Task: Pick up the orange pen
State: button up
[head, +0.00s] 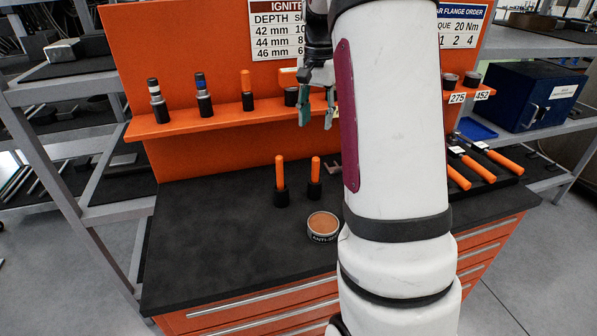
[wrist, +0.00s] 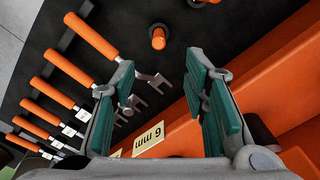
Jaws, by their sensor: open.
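Two slim orange upright pieces, each in a black holder, stand on the dark worktop in the head view: a left one (head: 280,172) and a right one (head: 316,170). Either could be the orange pen; I cannot tell which. A third orange piece (head: 246,80) stands in a black base on the orange shelf. My gripper (head: 317,108) is open, with teal finger pads, above the worktop and near the shelf. In the wrist view my gripper (wrist: 160,80) has nothing between its fingers. An upright orange piece (wrist: 158,38) shows beyond the fingertips, apart from them.
A round tin (head: 322,228) stands near the worktop's front. Orange-handled tools (head: 480,160) lie at the right, also in the wrist view (wrist: 92,36). The orange shelf (head: 225,117) holds several dark pieces. The worktop's left side is clear.

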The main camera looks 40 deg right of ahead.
aim_at(316, 158)
jog(key=f+p, duration=0.1)
jog(key=f, duration=0.6)
jog(key=f+p, duration=0.1)
jog(key=f, duration=0.6)
jog(key=shift+d, duration=0.2)
jog(key=shift+r, duration=0.1)
grip_shut()
